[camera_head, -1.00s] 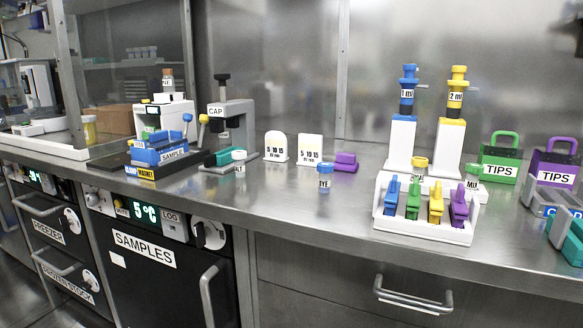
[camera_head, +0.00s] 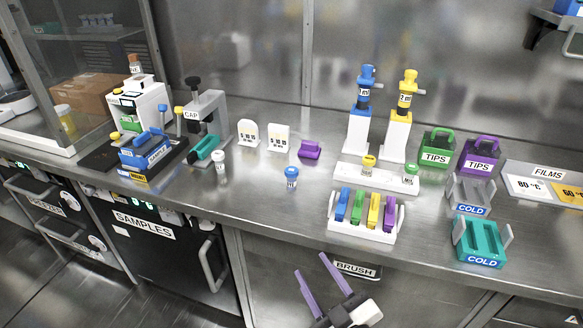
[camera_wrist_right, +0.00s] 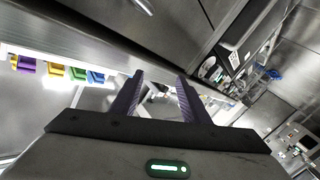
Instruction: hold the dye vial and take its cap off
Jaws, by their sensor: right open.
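The dye vial (camera_head: 291,183) is a small clear vial with a blue cap and a label, upright near the front of the steel bench in the head view. Its cap (camera_head: 291,172) is on. My right gripper (camera_head: 310,264) has two purple fingers spread apart with nothing between them. It is in front of the bench, below and slightly right of the vial, and apart from it. The right wrist view also shows its open fingers (camera_wrist_right: 160,75); I cannot make out the vial there. My left gripper is not in view.
A white-capped vial (camera_head: 220,160) stands left of the dye vial. A white rack (camera_head: 360,232) of coloured clips stands to the right, with a purple block (camera_head: 310,149) behind. The CAP device (camera_head: 203,122) is further left. Bare bench surrounds the dye vial.

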